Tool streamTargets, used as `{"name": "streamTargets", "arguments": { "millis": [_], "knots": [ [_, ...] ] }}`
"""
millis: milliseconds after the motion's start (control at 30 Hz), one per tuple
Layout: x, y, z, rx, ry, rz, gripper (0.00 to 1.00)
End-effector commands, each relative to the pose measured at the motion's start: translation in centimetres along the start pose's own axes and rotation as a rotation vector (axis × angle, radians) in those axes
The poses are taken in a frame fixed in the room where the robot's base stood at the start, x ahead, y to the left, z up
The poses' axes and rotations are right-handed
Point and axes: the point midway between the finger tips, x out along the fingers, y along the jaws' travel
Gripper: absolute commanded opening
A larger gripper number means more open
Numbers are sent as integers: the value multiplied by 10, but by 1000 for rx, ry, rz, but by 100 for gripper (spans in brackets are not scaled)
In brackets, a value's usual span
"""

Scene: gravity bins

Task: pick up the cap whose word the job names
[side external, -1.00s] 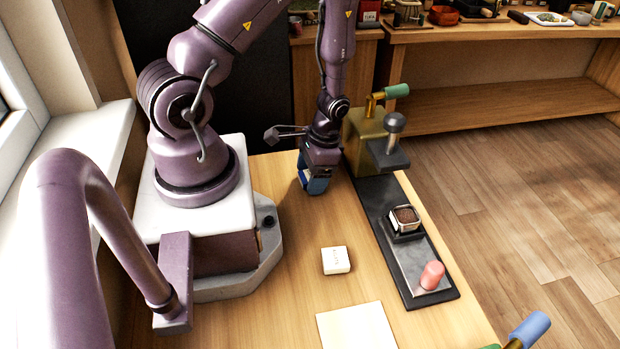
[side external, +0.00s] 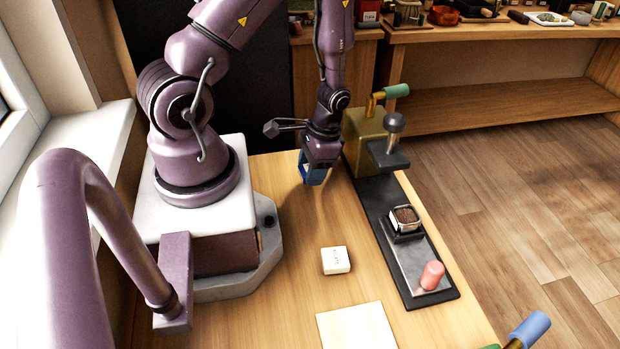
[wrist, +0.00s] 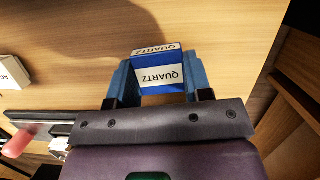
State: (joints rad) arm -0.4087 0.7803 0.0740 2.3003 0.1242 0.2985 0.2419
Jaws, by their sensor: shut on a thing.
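My gripper (side external: 314,178) is shut on a blue cap with a white label (wrist: 157,74). The label reads QUARTZ, and the word also shows on its upper face. The cap sits between the two blue fingers in the wrist view, over the wooden table. In the side view the fingers mostly hide the cap, and they appear a little above the table. A second, white cap (side external: 336,260) lies on the table nearer the camera; its word is too small to read there. A white piece with partly cut-off lettering shows at the left edge of the wrist view (wrist: 13,73).
A dark rail (side external: 385,205) runs right of my gripper, carrying a brass block (side external: 368,138), a square cup of brown grains (side external: 404,218) and a pink knob (side external: 432,275). A pale square board (side external: 356,328) lies in front. The table between gripper and white cap is clear.

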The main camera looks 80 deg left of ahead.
Motion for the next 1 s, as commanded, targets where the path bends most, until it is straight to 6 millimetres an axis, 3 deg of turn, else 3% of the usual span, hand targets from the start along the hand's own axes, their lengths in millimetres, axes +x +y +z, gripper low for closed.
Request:
{"name": "streamTargets", "arguments": {
  "millis": [267, 1000],
  "knots": [
    [-6, 0, 2, 0, 1, 0, 15],
    [-48, 0, 12, 0, 2, 0, 15]
  ]
}}
